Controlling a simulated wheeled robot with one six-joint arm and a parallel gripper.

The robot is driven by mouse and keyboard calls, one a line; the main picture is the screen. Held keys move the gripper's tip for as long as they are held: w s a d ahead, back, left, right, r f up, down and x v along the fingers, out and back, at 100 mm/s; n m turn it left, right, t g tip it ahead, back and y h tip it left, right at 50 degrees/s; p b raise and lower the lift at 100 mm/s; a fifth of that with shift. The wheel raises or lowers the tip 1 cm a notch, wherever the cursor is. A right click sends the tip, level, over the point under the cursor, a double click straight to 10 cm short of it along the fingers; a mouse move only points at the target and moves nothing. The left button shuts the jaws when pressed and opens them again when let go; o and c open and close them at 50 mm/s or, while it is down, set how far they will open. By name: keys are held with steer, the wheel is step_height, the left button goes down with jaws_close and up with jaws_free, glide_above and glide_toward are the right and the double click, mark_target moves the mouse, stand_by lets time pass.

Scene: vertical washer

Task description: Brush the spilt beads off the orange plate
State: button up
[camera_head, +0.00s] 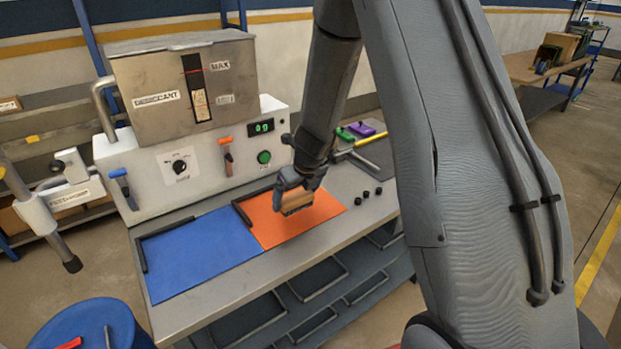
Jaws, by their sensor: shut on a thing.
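The orange plate (318,217) lies flat on the grey bench top, to the right of a blue plate (200,255). My gripper (292,187) is above the back middle of the orange plate, pointing down. It is shut on a brown brush (298,202) with a block-like body. The brush is low over the orange plate; I cannot tell whether it touches it. I can make out no beads on the plate at this size, and my gripper and the brush hide part of it.
A dispenser (190,95) with a metal hopper stands behind the plates. Dark raised edges border the plates at the left. Several small black pieces (365,194) sit on the bench right of the orange plate. Green and purple items (362,129) lie farther back. A blue drum (85,325) stands front left.

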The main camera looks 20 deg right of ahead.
steer(key=shift+r+p, duration=1.4)
steer(key=shift+p, duration=0.2)
